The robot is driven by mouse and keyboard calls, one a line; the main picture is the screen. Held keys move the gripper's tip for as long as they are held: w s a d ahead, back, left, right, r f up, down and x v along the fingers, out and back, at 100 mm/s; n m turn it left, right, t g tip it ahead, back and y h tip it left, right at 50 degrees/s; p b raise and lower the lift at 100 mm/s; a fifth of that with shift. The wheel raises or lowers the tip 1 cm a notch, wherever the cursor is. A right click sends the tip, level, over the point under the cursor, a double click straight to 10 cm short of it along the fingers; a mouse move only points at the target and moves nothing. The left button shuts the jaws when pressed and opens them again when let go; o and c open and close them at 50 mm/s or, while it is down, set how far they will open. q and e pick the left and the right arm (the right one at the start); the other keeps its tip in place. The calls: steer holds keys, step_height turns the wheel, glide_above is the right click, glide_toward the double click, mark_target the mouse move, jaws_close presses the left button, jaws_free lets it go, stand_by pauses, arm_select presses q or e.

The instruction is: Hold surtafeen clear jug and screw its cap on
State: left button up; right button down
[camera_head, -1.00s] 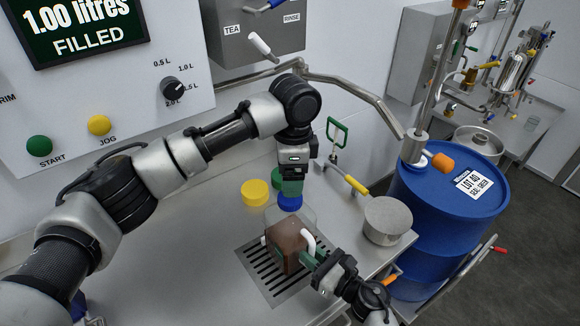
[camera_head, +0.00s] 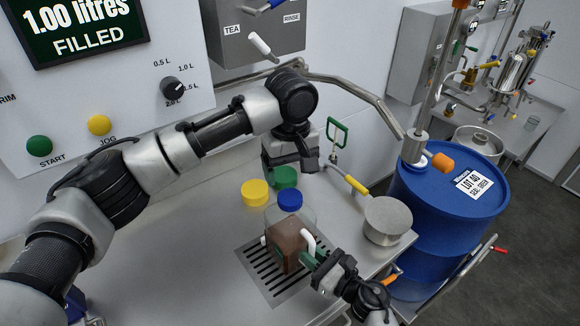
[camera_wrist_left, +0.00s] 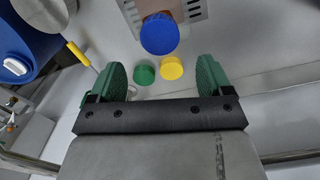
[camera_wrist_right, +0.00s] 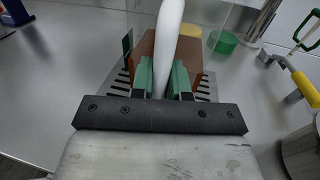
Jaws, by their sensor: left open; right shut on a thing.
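The clear jug (camera_head: 287,243) holds brown liquid and stands upright over the drain grate (camera_head: 258,268). A blue cap (camera_head: 290,200) sits on its neck; it also shows in the left wrist view (camera_wrist_left: 160,34). My right gripper (camera_head: 318,260) is shut on the jug's white handle (camera_wrist_right: 168,45). My left gripper (camera_wrist_left: 160,80) is open and empty, up behind and above the jug, apart from the blue cap. Whether the cap's thread is tight cannot be seen.
A yellow cap (camera_head: 254,193) and a green cap (camera_head: 284,177) lie on the table behind the jug.

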mark_target(290, 197)
arm_select(q)
steer(key=shift+n, duration=1.3)
steer(key=shift+f, duration=3.95)
steer(key=shift+c, duration=0.3)
